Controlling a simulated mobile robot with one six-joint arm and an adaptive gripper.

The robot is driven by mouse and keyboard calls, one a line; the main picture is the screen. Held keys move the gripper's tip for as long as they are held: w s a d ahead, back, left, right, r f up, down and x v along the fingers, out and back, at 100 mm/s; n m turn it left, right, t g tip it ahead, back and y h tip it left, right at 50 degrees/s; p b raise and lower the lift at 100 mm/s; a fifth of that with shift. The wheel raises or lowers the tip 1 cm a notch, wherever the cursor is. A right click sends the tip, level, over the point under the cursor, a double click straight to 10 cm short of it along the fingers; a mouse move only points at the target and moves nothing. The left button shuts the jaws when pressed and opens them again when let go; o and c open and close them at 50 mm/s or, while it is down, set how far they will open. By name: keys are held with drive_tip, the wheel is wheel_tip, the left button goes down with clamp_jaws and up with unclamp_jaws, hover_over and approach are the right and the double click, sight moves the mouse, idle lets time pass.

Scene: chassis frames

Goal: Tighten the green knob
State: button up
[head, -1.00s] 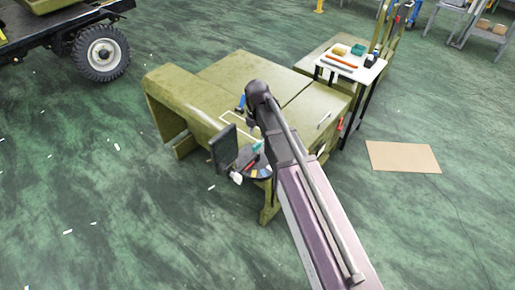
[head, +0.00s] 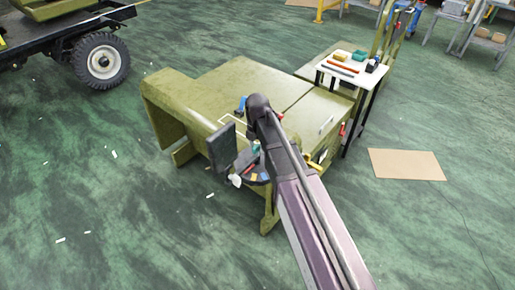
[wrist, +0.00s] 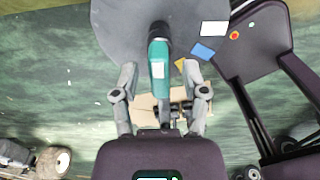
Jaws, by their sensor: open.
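A teal-green tool-like thing with a black end (wrist: 159,62) shows in the wrist view, between my fingers and in front of a grey round disc (wrist: 112,18). I cannot tell whether it touches the fingers. My gripper (wrist: 160,78) is open, with one finger on each side of it. In the head view a small teal thing (head: 256,146) shows by the dark round tray (head: 246,176), partly behind my arm. I cannot make out a green knob for sure in either view.
An olive vehicle body (head: 205,92) stands beyond my arm. A white-topped side table (head: 345,72) with coloured items is behind it at the right. A flat tan board (head: 405,164) lies on the floor. A wheeled vehicle (head: 100,55) is at the upper left.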

clamp_jaws()
drive_tip(key=shift+m, duration=0.5)
drive_tip(key=m, duration=0.3)
drive_tip(key=shift+m, duration=0.3)
drive_tip(key=m, duration=0.9)
drive_tip(key=shift+s, duration=0.1)
drive_tip(key=m, duration=0.4)
drive_tip(key=shift+f, duration=0.1)
drive_tip(key=shift+m, duration=0.3)
